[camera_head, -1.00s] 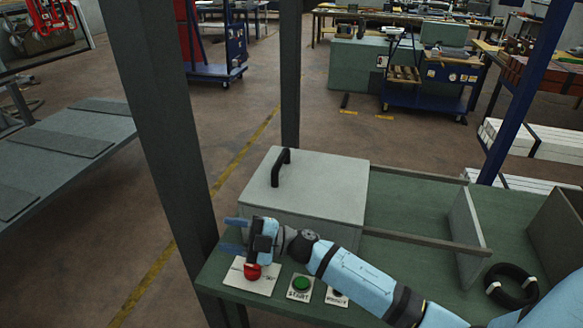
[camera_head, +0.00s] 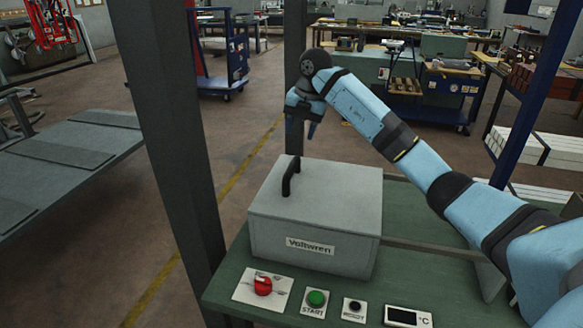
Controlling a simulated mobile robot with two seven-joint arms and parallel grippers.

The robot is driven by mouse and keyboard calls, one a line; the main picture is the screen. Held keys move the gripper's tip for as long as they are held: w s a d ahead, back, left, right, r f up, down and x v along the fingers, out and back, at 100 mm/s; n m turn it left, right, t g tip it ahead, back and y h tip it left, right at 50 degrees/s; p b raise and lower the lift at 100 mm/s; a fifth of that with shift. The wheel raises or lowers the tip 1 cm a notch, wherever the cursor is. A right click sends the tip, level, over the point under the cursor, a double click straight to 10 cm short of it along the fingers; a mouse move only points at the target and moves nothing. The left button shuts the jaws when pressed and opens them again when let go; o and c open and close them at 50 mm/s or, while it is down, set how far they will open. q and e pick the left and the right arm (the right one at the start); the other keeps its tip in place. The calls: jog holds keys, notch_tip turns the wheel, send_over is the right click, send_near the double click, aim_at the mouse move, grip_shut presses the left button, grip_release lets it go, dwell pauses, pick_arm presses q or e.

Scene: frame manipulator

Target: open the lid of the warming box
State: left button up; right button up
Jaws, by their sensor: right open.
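The warming box (camera_head: 330,225) is a grey box with a label on its front, standing on the green table. Its lid (camera_head: 335,190) is flat and looks shut. A black handle (camera_head: 291,175) stands up on the left part of the lid. My right gripper (camera_head: 303,127) is above and behind the handle, apart from it, pointing down, with its blue fingers partly hidden by its own body. It is open and holds nothing that I can see. My left gripper is not in view.
A red knob (camera_head: 263,285), a green start button (camera_head: 316,298), a small black button (camera_head: 355,305) and a temperature display (camera_head: 408,316) lie along the table's front. A dark grey post (camera_head: 180,150) stands left of the box. Rails run right of the box.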

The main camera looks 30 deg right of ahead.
aim_at(291, 168)
jog(key=f, duration=0.4)
jog(key=w+a+f+p, duration=0.1)
jog(key=f, duration=0.7)
jog(key=shift+w+a, duration=0.3)
jog(key=shift+w, duration=0.1)
grip_shut()
